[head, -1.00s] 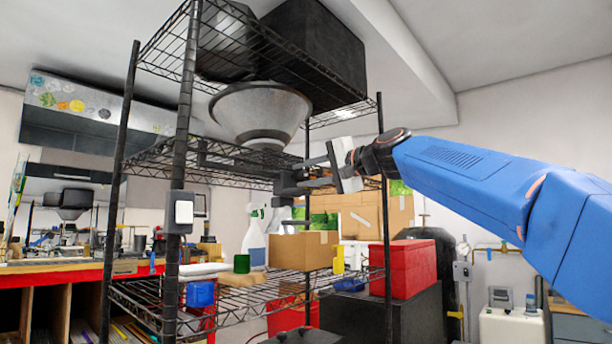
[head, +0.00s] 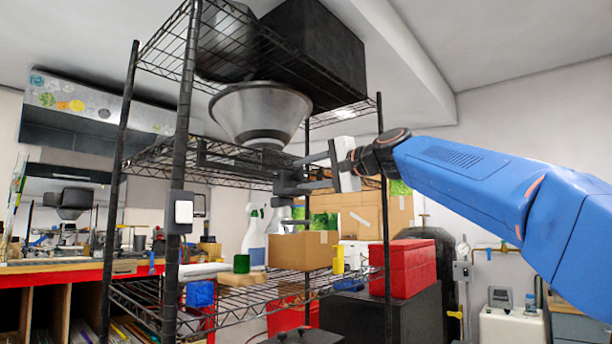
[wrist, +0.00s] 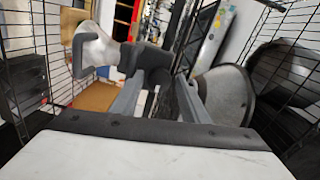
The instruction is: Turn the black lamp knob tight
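The lamp's grey cone shade (head: 262,108) hangs at the shelf rack, wide end up, with a dark neck below it. It also shows at the right in the wrist view (wrist: 226,97). My gripper (head: 304,171) reaches left from my blue arm to dark fittings just below the shade. In the wrist view my gripper's (wrist: 160,88) two grey fingers stand apart, with dark parts between and beyond them. I cannot single out the black knob among these dark parts. I cannot tell whether the fingers touch it.
Black wire shelves and posts (head: 178,140) surround the lamp closely. Below stand a cardboard box (head: 300,251), a spray bottle (head: 254,238), a green cup (head: 241,264) and a red box (head: 402,268). A black box (head: 312,50) sits on the top shelf.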

